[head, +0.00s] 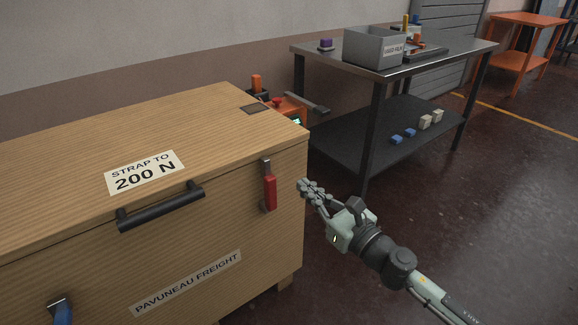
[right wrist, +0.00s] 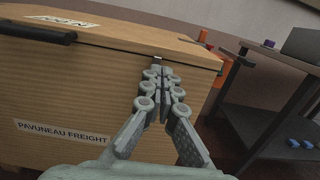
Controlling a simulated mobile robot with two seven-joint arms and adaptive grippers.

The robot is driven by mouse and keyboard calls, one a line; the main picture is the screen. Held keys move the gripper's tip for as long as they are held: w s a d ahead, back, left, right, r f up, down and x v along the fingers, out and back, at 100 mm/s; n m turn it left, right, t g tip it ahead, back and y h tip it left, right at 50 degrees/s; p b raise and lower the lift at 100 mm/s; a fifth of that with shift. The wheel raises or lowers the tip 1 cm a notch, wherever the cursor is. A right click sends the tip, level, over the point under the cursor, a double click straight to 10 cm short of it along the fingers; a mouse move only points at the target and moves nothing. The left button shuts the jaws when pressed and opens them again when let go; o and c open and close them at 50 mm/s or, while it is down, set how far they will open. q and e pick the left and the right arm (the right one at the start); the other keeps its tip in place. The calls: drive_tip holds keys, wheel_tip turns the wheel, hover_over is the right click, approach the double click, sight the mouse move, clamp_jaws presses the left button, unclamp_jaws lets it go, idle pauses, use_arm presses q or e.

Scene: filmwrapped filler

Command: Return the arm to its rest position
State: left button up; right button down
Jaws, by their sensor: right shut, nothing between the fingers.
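My right gripper (head: 308,190) is shut and empty in the head view. It is just right of the front right corner of the wooden crate (head: 230,225), close to the red-handled latch (head: 270,190). In the right wrist view the shut fingers (right wrist: 162,90) point at the crate (right wrist: 60,90) and hide part of its front near the corner. From these views I cannot tell whether they touch it. My right arm (head: 390,260) comes in from the lower right. My left gripper shows in neither view.
A dark metal table (head: 440,50) stands behind on the right, with a grey bin (head: 375,47) on top and small blocks on its lower shelf (head: 375,143). An orange device (head: 290,108) sits behind the crate. An orange stand (head: 520,40) is farther back. The floor at right is clear.

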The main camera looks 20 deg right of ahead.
drive_tip(key=s+d+f+m+g+h, duration=0.3)
drive_tip(key=d+f+m+h, duration=0.25)
drive_tip(key=f+m, duration=0.5)
drive_tip(key=s+d+f+m+g+h, duration=0.3)
drive_tip(key=d+f+m, duration=0.35)
drive_tip(key=m, duration=0.65)
drive_tip(key=s+a+f+m+g, duration=0.2)
drive_tip(key=s+f+m+g, duration=0.2)
drive_tip(key=s+f+m, duration=0.3)
drive_tip(key=s+a+f+m+g, duration=0.2)
drive_tip(key=s+f+m+g, duration=0.2)
drive_tip(key=s+f+m, duration=0.4)
drive_tip(key=s+f+y, duration=0.1)
drive_tip(key=s+f, duration=0.1)
drive_tip(key=s, duration=0.2)
drive_tip(key=shift+s+a+f, duration=0.2)
drive_tip(key=shift+a+f, duration=0.05)
drive_tip(key=shift+a, duration=0.15)
